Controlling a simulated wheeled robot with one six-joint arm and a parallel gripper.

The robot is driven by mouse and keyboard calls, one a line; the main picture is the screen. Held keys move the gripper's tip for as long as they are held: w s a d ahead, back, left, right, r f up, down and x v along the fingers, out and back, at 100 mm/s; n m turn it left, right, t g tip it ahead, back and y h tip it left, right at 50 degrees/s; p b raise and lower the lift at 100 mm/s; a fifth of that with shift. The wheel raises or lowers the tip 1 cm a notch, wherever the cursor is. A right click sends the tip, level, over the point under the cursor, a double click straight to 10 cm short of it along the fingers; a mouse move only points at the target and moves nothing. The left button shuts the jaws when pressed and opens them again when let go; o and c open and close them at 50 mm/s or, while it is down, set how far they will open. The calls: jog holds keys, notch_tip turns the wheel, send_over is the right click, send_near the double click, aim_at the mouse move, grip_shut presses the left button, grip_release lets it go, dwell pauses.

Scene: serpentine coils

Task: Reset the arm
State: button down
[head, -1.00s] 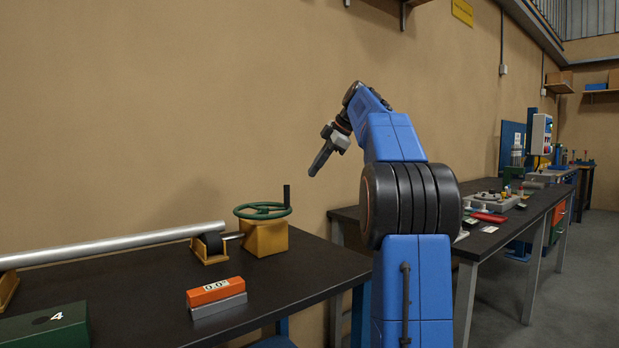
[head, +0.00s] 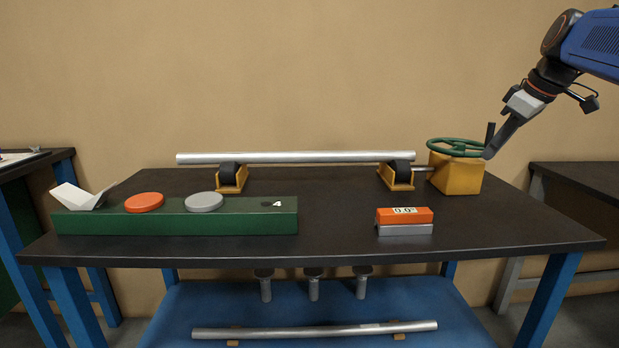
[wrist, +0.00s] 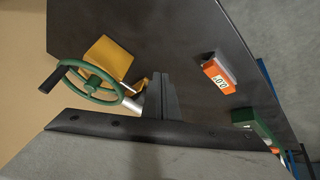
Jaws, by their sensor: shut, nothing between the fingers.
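My blue arm reaches in from the upper right of the head view. My gripper (head: 490,154) is shut and empty, and its tip overlaps the right side of the green handwheel (head: 455,147) in the picture. I cannot tell from this view whether they touch. In the wrist view the shut fingers (wrist: 160,80) point over the dark tabletop, and the handwheel (wrist: 90,82) with its black crank handle lies to their left, apart from them. The handwheel sits on a yellow box (head: 456,178) at the right of the bench.
A silver pipe (head: 300,157) rests on two roller stands along the back of the bench (head: 335,210). An orange gauge block (head: 404,216) reading 0.0° stands at front right. A green box (head: 180,218) with an orange and a grey disc is at left. A lower blue shelf holds another pipe (head: 310,331).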

jog(key=s+a+f+m+h, duration=0.1)
jog(key=s+a+f+m, duration=0.2)
jog(key=s+f, duration=1.1)
jog(key=s+a+f+m, duration=0.4)
jog(key=s+a+f, duration=0.6)
jog(key=s+f, duration=0.4)
notch_tip(320, 180, down, 3)
jog(key=shift+r+m+g+h, duration=0.1)
jog(key=shift+m+g+h, duration=0.2)
jog(key=shift+h, duration=0.1)
